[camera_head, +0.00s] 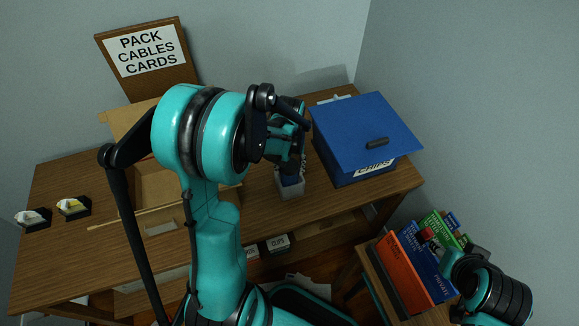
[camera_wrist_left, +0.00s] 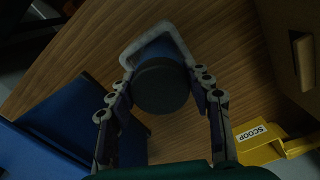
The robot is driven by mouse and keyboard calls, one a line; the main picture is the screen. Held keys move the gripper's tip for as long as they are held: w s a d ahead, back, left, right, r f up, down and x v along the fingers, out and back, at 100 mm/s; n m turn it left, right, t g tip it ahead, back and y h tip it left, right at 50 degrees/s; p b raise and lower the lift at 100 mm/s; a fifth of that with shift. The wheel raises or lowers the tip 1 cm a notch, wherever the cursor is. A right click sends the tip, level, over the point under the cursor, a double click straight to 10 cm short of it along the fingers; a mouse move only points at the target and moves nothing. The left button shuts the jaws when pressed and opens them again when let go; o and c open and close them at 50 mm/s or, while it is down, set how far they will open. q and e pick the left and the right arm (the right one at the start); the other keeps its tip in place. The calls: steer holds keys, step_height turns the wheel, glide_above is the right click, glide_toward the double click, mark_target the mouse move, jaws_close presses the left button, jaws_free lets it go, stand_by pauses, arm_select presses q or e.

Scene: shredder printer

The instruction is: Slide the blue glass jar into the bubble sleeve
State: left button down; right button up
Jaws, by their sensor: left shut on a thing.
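The blue glass jar (camera_wrist_left: 155,52) has a wide dark lid (camera_wrist_left: 162,86). It shows in the head view as a small blue patch (camera_head: 291,180) below my left gripper (camera_head: 290,158). My left gripper (camera_wrist_left: 163,80) is shut on the jar, one finger on each side of the lid. The pale grey bubble sleeve (camera_head: 291,191) stands on the table under the jar. In the wrist view the sleeve's squared rim (camera_wrist_left: 128,55) surrounds the jar's body; the lid hides how deep the jar sits. My right arm (camera_head: 490,290) is at lower right; its fingertips are unclear.
A blue box marked CHIPS (camera_head: 365,135) stands close right of the sleeve. An open cardboard box (camera_head: 160,185) is left, partly behind my arm. Coloured books (camera_head: 415,265) stand at lower right.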

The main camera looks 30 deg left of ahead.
arm_select(q)
steer(key=shift+f+b, duration=0.4)
steer(key=shift+f, duration=0.1)
steer(key=c, duration=0.6)
jaws_free()
steer(key=shift+r, duration=0.1)
step_height(320, 180, up, 12)
steer(key=s+d+r+m+t, duration=0.2)
steer(key=s+d+m+t, duration=0.3)
steer(key=s+d, duration=0.5)
steer(key=shift+s+d+r+t, duration=0.3)
steer(key=shift+s+t, duration=0.2)
steer(key=shift+t, duration=0.6)
